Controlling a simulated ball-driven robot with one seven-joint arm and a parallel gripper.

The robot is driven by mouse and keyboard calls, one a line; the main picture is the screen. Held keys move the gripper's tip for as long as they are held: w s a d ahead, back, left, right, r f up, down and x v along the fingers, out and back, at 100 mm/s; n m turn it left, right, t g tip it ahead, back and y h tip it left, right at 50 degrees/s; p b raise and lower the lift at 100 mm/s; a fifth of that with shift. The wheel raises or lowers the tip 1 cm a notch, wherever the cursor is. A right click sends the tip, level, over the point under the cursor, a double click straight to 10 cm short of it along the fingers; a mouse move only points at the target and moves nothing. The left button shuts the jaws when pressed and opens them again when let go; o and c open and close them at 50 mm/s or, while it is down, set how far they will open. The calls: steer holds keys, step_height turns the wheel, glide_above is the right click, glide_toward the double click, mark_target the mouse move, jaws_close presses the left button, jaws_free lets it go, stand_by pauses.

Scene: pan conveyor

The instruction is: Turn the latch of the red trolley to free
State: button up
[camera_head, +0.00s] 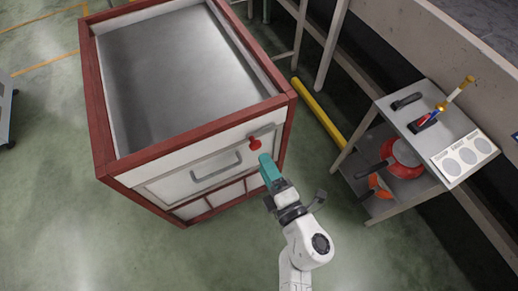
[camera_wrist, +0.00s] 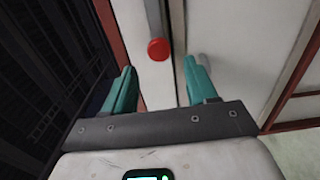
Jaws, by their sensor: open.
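The red trolley (camera_head: 104,118) stands at the centre left of the head view, with a red frame, white panels and an empty grey top tray. Its latch shows as a red knob (camera_head: 255,144) with a grey bar at the upper right of the front panel. In the wrist view the red knob (camera_wrist: 158,49) lies ahead, between the lines of my two teal fingers. My gripper (camera_head: 264,158) is just in front of the knob and right of the grey drawer handle (camera_head: 216,167). In the wrist view my gripper (camera_wrist: 158,84) is open and empty, apart from the knob.
A small grey side table (camera_head: 395,115) stands at the right, with a red pan (camera_head: 404,158) on its lower shelf. A yellow floor bar (camera_head: 318,106) lies between it and the trolley. The floor in front of the trolley is clear.

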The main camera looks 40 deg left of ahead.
steer(key=shift+v, duration=1.75)
